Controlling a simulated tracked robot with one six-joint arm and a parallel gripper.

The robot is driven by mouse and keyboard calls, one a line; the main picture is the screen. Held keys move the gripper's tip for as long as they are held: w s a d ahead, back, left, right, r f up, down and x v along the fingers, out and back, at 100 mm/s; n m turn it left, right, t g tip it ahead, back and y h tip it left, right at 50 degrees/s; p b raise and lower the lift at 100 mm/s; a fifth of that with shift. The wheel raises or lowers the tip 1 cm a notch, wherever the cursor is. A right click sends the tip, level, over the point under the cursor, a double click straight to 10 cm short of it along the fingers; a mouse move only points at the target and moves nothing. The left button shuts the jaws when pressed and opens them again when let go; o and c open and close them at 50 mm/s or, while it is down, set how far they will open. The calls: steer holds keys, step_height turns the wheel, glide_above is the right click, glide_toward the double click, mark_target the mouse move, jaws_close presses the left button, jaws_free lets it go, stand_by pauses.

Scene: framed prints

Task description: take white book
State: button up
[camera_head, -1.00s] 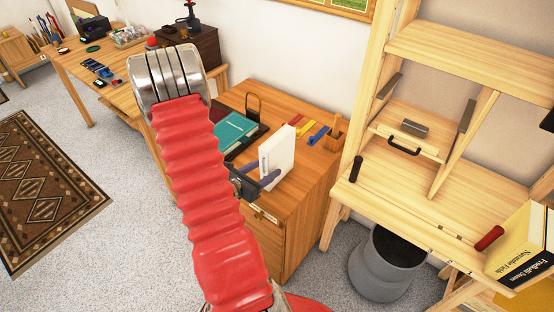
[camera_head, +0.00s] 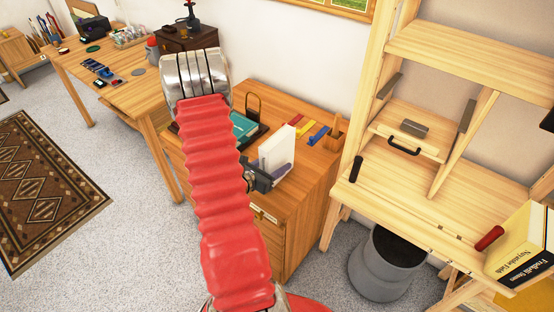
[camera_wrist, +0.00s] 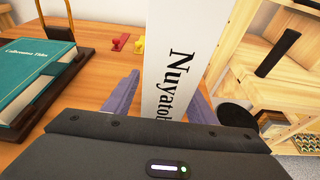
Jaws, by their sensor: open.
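The white book (camera_head: 277,150) stands upright on the wooden cabinet, and its spine with black lettering faces the camera in the wrist view (camera_wrist: 187,38). My gripper (camera_head: 275,172) is at the near side of the book. In the wrist view its purple fingers (camera_wrist: 160,98) are apart, one on each side of the spine, with the book between them. A gap shows on the left; on the right I cannot tell whether the finger touches. The lower part of the spine is hidden by my gripper.
A teal book (camera_wrist: 40,68) lies on a dark holder left of the white book. Red, yellow and blue small items (camera_head: 318,135) lie behind it. A pale wooden shelf desk (camera_head: 430,185) and a grey bin (camera_head: 385,265) stand to the right.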

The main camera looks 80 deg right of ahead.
steer(key=shift+s+d+f, duration=0.1)
steer(key=shift+s+d, duration=0.05)
steer(key=shift+d, duration=0.2)
steer(key=shift+c, duration=0.2)
jaws_close()
stand_by(0.5)
